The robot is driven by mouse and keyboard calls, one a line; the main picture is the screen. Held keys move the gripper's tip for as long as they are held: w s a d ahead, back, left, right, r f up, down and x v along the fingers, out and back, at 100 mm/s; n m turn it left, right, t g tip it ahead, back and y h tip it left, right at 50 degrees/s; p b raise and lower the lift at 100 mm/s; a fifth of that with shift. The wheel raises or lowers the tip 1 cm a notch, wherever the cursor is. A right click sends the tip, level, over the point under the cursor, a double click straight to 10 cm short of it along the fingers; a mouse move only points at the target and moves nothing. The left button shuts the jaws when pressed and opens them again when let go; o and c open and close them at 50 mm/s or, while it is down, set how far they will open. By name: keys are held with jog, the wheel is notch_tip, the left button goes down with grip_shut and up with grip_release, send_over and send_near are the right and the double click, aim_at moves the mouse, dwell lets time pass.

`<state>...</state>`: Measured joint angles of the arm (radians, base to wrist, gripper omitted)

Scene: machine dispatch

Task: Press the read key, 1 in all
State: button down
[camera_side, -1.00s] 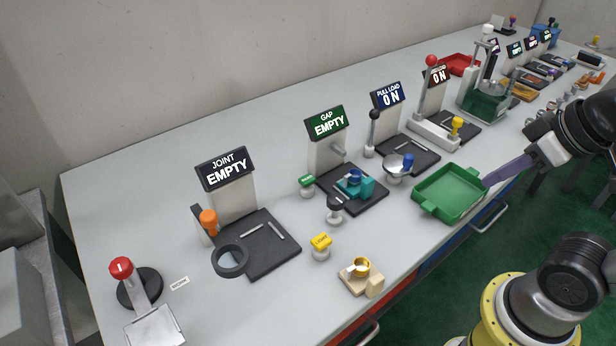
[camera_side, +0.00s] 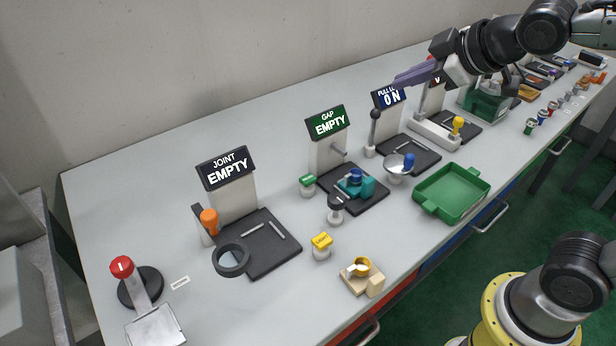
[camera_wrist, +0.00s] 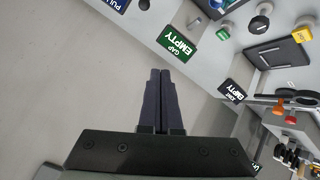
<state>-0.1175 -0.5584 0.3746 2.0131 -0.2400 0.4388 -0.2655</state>
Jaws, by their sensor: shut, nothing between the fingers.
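I cannot read which key is the read key; the lettering on the keys is too small. A green-capped key (camera_side: 307,181) stands left of the GAP station's dark plate, and it also shows in the wrist view (camera_wrist: 221,34). A yellow-capped key (camera_side: 321,241) stands nearer the front edge; it shows at the wrist view's right (camera_wrist: 303,34). My gripper (camera_side: 396,81) is shut and empty, high in front of the PULL LOAD display and touching neither key. Its closed fingers (camera_wrist: 160,73) point toward the GAP display in the wrist view.
The GAP display (camera_side: 329,123) and JOINT display (camera_side: 226,168) read EMPTY. The PULL LOAD sign (camera_side: 385,96) is partly covered by my gripper. A teal fixture (camera_side: 366,187), green tray (camera_side: 452,205) and red-knobbed lever (camera_side: 121,267) stand around. The left back of the bench is clear.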

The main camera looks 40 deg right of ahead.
jog(key=w+a+f+n+y, duration=0.1)
jog(key=w+a+f+n, duration=0.3)
jog(key=w+a, duration=0.4)
jog(key=n+g+y, duration=0.1)
send_over(313, 180)
notch_tip(313, 180, down, 6)
jog(key=shift+f, duration=0.2)
jog(key=shift+f, duration=0.1)
jog(key=shift+f, duration=4.25)
jog(key=shift+f, duration=0.15)
jog(key=shift+f, duration=0.3)
